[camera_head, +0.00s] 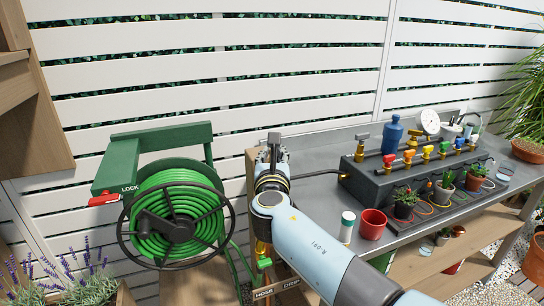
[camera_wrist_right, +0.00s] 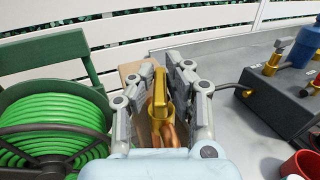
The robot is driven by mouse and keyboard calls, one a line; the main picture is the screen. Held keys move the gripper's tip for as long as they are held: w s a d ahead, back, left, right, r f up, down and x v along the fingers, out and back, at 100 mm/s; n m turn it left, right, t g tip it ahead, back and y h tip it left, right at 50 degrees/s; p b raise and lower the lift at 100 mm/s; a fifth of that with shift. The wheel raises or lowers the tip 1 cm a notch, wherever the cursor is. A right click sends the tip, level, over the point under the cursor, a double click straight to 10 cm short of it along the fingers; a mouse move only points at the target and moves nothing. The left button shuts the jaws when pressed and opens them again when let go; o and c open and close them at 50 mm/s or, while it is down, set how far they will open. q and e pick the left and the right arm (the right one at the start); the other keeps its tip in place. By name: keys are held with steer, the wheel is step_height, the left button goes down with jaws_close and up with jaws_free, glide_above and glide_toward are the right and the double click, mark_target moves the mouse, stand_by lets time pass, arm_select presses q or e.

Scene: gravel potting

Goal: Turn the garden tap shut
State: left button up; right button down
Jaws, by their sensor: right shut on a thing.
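The garden tap's yellow handle (camera_wrist_right: 159,92) stands between the two fingers of my right gripper (camera_wrist_right: 150,78) in the right wrist view. The gripper is shut on it. Below the handle a copper-coloured part of the tap (camera_wrist_right: 168,133) shows. In the head view my right gripper (camera_head: 271,158) is at the left end of the bench, and my forearm hides most of the tap. A small brass part (camera_head: 262,249) shows under the arm. Whether the tap is open or shut cannot be told. My left gripper is not in view.
A green hose reel (camera_head: 175,222) with a red lock lever (camera_head: 104,200) stands close on the left. On the bench (camera_head: 330,212), a dark manifold box (camera_head: 372,183) with coloured valves, a red pot (camera_head: 372,224) and a white bottle (camera_head: 347,226) stand to the right.

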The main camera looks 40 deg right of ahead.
steer(key=shift+w+a+f+m+g+h+b, duration=0.1)
steer(key=shift+m+g+h+b, duration=0.2)
steer(key=shift+m+g+h, duration=0.2)
steer(key=shift+f+m+g+h+b, duration=0.1)
steer(key=shift+m+g+h+b, duration=0.25)
steer(key=shift+h, duration=0.25)
steer(key=m+g+h+b, duration=0.1)
steer(key=m+g+b, duration=0.2)
steer(key=g+b, duration=0.1)
steer(key=m+g+h+b, duration=0.2)
steer(key=m+g+b, duration=0.2)
steer(key=g+b, duration=0.1)
steer(key=m+g+h+b, duration=0.2)
steer(key=m+g+b, duration=0.2)
steer(key=g+b, duration=0.1)
steer(key=shift+g, duration=0.85)
steer(key=shift+r+m+g+b, duration=0.15)
steer(key=shift+m+g+b, duration=0.4)
steer(key=shift+g+b, duration=0.5)
steer(key=c, duration=1.3)
jaws_free()
steer(key=shift+c, duration=0.2)
steer(key=shift+r, duration=0.1)
step_height(320, 180, up, 10)
steer(key=shift+f, duration=0.1)
